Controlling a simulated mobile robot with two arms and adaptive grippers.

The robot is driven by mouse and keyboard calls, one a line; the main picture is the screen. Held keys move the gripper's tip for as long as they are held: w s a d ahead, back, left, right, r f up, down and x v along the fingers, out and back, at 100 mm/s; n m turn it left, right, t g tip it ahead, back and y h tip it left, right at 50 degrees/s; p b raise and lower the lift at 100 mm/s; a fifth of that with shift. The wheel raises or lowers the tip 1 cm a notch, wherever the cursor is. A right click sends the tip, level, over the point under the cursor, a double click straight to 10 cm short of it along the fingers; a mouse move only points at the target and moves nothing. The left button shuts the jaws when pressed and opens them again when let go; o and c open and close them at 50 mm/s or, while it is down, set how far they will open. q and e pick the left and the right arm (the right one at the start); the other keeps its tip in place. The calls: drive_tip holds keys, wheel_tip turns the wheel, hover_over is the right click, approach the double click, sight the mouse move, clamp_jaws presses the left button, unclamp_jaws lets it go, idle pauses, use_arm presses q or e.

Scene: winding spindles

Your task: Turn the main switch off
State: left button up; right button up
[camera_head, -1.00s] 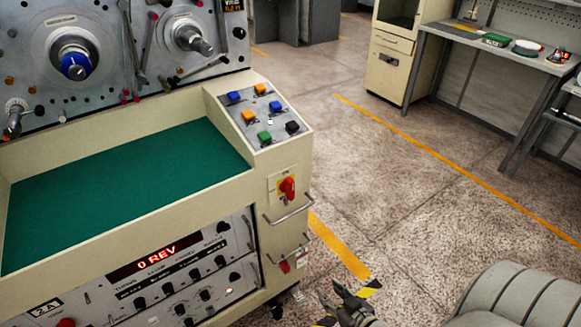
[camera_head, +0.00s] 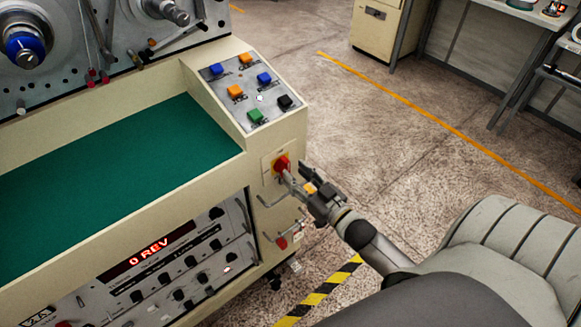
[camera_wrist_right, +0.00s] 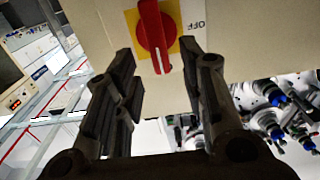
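The main switch (camera_head: 281,164) is a red rotary knob on a yellow plate, on the cream end face of the machine below the button panel. In the right wrist view the red knob (camera_wrist_right: 154,36) shows close up, its handle pointing down the picture with a white line on it. A label reading OFF (camera_wrist_right: 199,25) is beside the yellow plate. My right gripper (camera_head: 294,184) is just in front of the switch. Its fingers (camera_wrist_right: 167,65) are open, one on each side of the knob's handle, with gaps visible. My left gripper is not in view.
A metal handle (camera_head: 273,201) sticks out just below the switch, with another handle and a red knob (camera_head: 282,243) lower down. The button panel (camera_head: 234,108) is above. The floor to the right (camera_head: 400,140) is clear up to a cabinet (camera_head: 377,28) and workbench.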

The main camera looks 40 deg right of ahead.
sight(288, 167)
drive_tip(key=shift+w+a, duration=0.1)
drive_tip(key=shift+w, duration=1.5)
drive_tip(key=shift+c, duration=0.5)
clamp_jaws()
